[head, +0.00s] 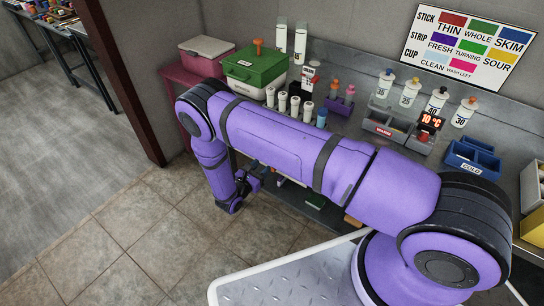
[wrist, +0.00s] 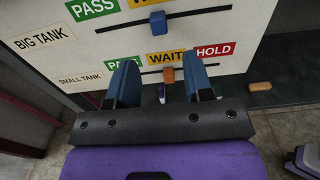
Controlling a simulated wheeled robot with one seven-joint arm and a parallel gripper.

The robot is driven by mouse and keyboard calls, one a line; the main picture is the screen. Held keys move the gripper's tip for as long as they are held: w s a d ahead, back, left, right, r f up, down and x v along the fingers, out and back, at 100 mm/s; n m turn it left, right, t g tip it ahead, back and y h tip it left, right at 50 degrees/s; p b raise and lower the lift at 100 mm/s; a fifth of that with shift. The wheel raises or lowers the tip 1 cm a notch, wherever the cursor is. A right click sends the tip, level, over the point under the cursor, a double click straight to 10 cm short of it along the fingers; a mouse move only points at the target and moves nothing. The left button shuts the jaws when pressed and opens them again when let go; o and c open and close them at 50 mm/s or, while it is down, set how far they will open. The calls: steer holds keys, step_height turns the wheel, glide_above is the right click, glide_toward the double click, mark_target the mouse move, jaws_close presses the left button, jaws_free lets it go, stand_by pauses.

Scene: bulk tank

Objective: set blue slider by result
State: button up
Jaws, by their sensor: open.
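The blue slider (wrist: 157,22) sits near the middle of the upper slot on a white panel (wrist: 45,65), in the BIG TANK row, below a cropped yellow label in the wrist view. An orange slider (wrist: 168,76) sits near the middle of the SMALL TANK row, below WAIT. My gripper (wrist: 160,62) is open and empty, its two blue fingers in front of the lower row, below the blue slider in the picture. In the head view my gripper (head: 250,182) hangs low beside the bench; the panel is hidden from that view.
A colour chart (head: 468,45) hangs on the wall. A red 10 °C display (head: 431,120) stands among bottles on the bench (head: 350,60). A green box (head: 254,70) and several vials stand at the back. An orange block (wrist: 260,86) lies right of the panel. The tiled floor (head: 140,235) is clear.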

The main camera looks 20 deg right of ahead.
steer(key=x, duration=0.7)
steer(key=shift+w+d, duration=0.2)
steer(key=shift+d, duration=0.05)
jaws_close()
steer(key=shift+s, duration=0.1)
